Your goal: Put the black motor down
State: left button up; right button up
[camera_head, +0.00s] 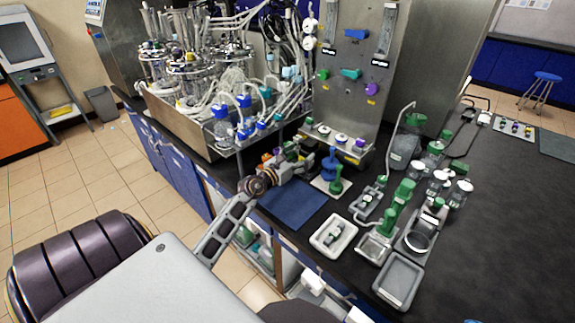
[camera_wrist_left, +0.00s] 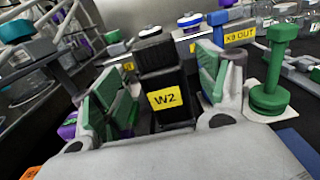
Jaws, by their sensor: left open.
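In the head view my left gripper (camera_head: 292,162) is at the bench edge, in front of the steel panel. There the motor cannot be made out clearly. What lies under the motor is hidden by the gripper. My right gripper is not in view.
A green knobbed post (camera_wrist_left: 270,75) stands close right of my left gripper; a blue post (camera_head: 329,165) is near it. A blue mat (camera_head: 293,204) lies bare in front. Bioreactor vessels and tubing (camera_head: 190,70) crowd the left; trays and green-topped parts fill the right.

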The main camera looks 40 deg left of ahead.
pick_arm(q)
jog(key=s, duration=0.6)
jog(key=shift+s+a+b, duration=0.2)
jog(key=shift+a+b, duration=0.1)
jog(key=shift+b, duration=0.1)
jog(key=shift+r, duration=0.1)
dwell(0.7)
